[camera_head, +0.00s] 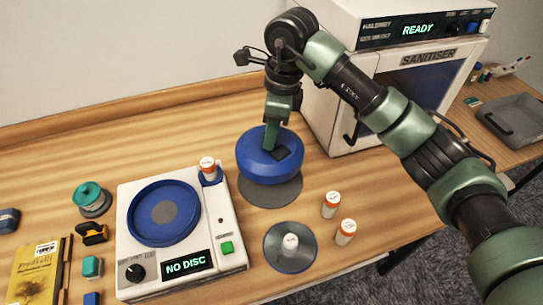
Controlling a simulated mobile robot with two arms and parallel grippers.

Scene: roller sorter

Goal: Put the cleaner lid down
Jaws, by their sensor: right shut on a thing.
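The cleaner lid (258,168) is a round, blue, domed cover. My right gripper (270,142) comes down from above and is shut on the top of the lid. The lid is roughly level over a dark grey round patch (272,190) on the wooden table; I cannot tell whether it touches it. The white cleaner (205,240) stands to the left, its round blue well (135,213) uncovered and its display reading NO DISC. The underside of the lid is hidden. My left gripper is not in view.
A shiny disc (275,259) lies in front of the lid with a white piece at its middle. The sanitiser (385,75), reading READY, stands behind right.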

